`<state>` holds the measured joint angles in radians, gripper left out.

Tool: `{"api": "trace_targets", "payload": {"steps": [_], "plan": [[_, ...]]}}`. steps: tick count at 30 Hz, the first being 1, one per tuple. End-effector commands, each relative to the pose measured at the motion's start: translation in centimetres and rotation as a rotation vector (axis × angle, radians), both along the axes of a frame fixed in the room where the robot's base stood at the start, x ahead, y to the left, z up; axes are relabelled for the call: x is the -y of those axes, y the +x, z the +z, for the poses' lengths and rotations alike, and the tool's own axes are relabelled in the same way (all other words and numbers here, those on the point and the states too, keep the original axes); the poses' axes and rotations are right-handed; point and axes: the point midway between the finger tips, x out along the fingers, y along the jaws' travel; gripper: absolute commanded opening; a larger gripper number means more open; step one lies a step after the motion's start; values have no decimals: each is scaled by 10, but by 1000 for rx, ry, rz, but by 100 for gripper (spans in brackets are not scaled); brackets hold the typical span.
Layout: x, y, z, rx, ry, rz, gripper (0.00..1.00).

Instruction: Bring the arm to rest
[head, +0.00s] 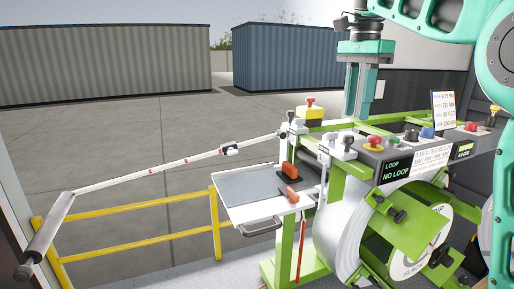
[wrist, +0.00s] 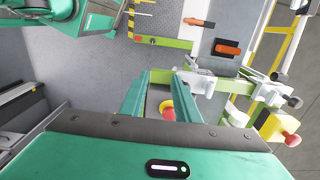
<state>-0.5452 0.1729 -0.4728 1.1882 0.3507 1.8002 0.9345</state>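My gripper (head: 360,112) hangs from my teal arm at the upper right of the head view, fingers pointing down over the green-framed machine (head: 349,190). In the wrist view my gripper (wrist: 164,84) shows two teal fingers set apart with a clear gap. Nothing is held between them. A red knob on a yellow base (wrist: 167,109) shows through the gap, below the fingers. The gripper appears apart from the machine; the exact height over it is hard to tell.
A yellow box with a red button (head: 310,113) stands on the frame. A control panel (head: 398,167) is at right. A yellow railing (head: 140,241) and a long white bar (head: 170,165) lie left.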

Motion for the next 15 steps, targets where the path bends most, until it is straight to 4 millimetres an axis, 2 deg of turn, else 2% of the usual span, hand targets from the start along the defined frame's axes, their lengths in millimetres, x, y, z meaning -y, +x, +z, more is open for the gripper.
{"api": "trace_targets", "payload": {"steps": [1,11,15], "plan": [[11,-4,-4,-3,1,3,29],[58,-29,-37,-14,4,87,29],[87,-47,-59,-18,9,130,29]]}}
